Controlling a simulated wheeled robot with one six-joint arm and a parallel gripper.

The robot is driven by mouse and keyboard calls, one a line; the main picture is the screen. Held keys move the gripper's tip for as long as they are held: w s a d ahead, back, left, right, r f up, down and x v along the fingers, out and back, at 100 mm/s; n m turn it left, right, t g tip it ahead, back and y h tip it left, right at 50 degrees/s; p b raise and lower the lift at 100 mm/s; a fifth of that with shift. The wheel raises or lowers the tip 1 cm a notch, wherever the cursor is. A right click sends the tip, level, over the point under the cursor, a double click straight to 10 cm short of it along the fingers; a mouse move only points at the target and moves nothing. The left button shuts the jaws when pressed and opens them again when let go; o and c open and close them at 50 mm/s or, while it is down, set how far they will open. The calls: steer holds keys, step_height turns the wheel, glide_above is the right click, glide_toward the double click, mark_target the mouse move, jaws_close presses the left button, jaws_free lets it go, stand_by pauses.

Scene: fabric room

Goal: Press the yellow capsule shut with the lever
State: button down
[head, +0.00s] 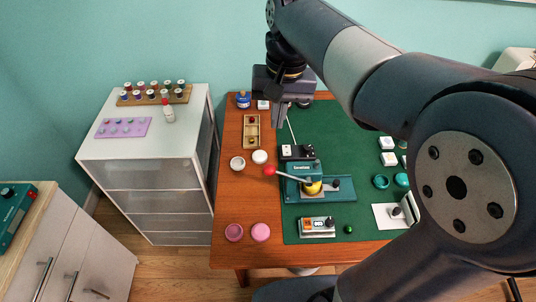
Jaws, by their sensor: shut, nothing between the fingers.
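The teal press (343,189) stands on the green mat in the middle of the desk. Its lever (288,175) is a pale rod that ends in a red knob (269,170), sticking out to the left over the wooden edge. The yellow capsule (313,188) sits in the press, partly hidden by the lever and the head; I cannot tell whether its halves are closed. My gripper (280,123) is shut and empty, above the far left part of the mat, behind the press and apart from the lever.
White round pieces (260,157) and pink round pieces (260,232) lie on the wood left of the mat. A wooden tray (251,143) lies near my gripper. A small counter box (317,226) and a green ball stand in front of the press. Teal rings (381,182) lie right.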

mark_target(270, 167)
steer(key=f, duration=0.9)
steer(key=a+f, duration=0.1)
steer(key=f, duration=0.4)
steer(key=shift+a, duration=0.1)
